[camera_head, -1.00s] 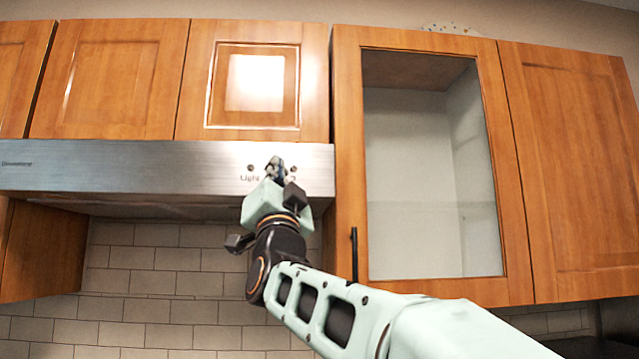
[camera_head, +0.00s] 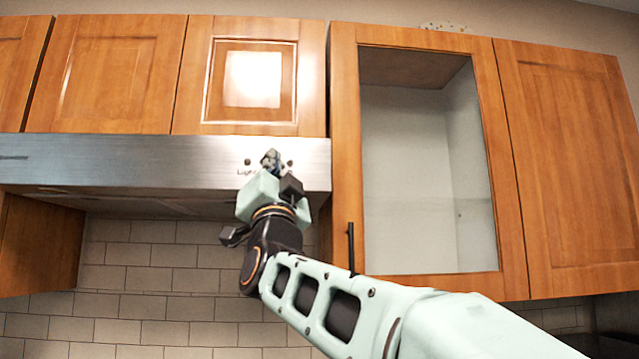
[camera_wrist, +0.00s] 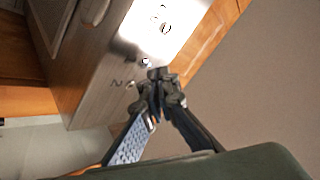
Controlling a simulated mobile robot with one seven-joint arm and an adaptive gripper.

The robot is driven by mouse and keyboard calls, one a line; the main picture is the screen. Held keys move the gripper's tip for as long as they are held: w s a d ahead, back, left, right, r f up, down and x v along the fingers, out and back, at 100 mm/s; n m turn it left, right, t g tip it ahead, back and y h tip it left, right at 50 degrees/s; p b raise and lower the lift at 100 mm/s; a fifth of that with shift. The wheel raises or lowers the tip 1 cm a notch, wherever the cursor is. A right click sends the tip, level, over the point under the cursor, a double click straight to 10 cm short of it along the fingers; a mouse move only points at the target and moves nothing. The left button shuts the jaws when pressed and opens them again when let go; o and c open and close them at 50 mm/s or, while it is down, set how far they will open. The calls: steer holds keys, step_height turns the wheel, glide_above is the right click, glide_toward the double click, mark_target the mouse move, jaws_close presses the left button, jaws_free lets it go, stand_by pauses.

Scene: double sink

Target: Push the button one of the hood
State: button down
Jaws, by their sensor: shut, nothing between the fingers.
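The hood (camera_head: 120,165) is a brushed-metal strip under the wall cabinets. Its front has a small dark round button (camera_head: 247,162) above the "Light" label and another dark button (camera_head: 290,163) at the right. My gripper (camera_head: 271,160) is shut and empty, its fingertips over the panel between these two buttons, hiding what lies behind them. In the wrist view the shut fingertips (camera_wrist: 160,76) overlap the metal hood front (camera_wrist: 90,65), close to a small round button (camera_wrist: 146,62) and a "2" label. Button one's label is not readable. I cannot tell whether the fingertips touch the panel.
Wooden cabinets (camera_head: 110,75) stand above the hood. A glass-front cabinet (camera_head: 345,150) is close to the right of my gripper, with a dark vertical handle (camera_head: 351,248). Space in front of the hood's left part is free.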

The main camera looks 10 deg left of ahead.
steer(key=s+b, duration=0.1)
steer(key=s, duration=0.1)
steer(key=s+d+b, duration=0.1)
steer(key=s, duration=0.2)
steer(key=shift+b, duration=0.35)
steer(key=shift+w, duration=0.1)
